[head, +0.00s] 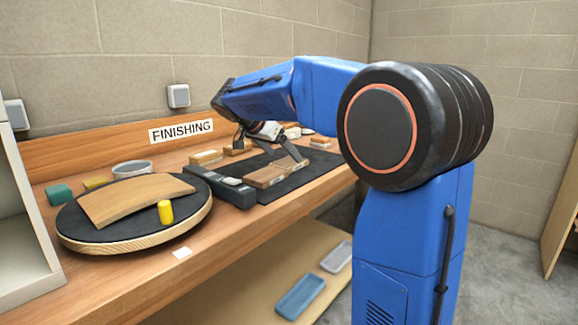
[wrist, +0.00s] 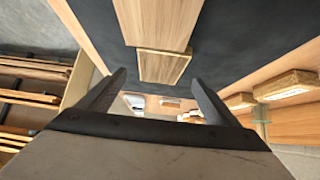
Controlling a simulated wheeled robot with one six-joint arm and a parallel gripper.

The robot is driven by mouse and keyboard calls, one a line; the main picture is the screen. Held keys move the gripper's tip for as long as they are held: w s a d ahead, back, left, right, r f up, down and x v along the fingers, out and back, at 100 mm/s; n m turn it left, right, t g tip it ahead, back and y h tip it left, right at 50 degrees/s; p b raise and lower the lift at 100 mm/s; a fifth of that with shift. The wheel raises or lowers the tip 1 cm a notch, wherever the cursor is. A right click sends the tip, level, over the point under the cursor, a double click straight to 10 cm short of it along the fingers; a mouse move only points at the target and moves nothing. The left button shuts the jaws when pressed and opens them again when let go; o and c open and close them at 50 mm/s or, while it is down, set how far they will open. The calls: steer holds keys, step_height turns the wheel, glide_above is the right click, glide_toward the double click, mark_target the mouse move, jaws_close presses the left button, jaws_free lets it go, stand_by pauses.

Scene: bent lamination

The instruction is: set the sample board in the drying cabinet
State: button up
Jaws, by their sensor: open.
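A small wooden board (head: 268,175), which I take as the sample board, lies on the dark mat (head: 310,170) on the bench. In the wrist view the wooden board (wrist: 155,20) shows its long grain and a framed end block. My gripper (head: 270,150) is open and empty, low over the mat at the board. In the wrist view the two fingers (wrist: 158,80) stand apart, with the board's end between or just beyond the tips; contact cannot be told. A pale open-fronted cabinet (head: 25,260), likely the drying cabinet, stands at the left edge, mostly out of frame.
A round black turntable (head: 75,232) holds a curved wooden board (head: 130,198) and a yellow cylinder (head: 165,212). A dark grey tool (head: 218,187) lies beside the mat. Small blocks (head: 206,157) line the back.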

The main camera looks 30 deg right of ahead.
mark_target(289, 161)
steer(key=x, duration=0.4)
steer(key=shift+w+f, duration=0.1)
steer(key=shift+f, duration=0.1)
steer(key=c, duration=1.3)
step_height(289, 161, up, 10)
steer(key=shift+r, duration=0.1)
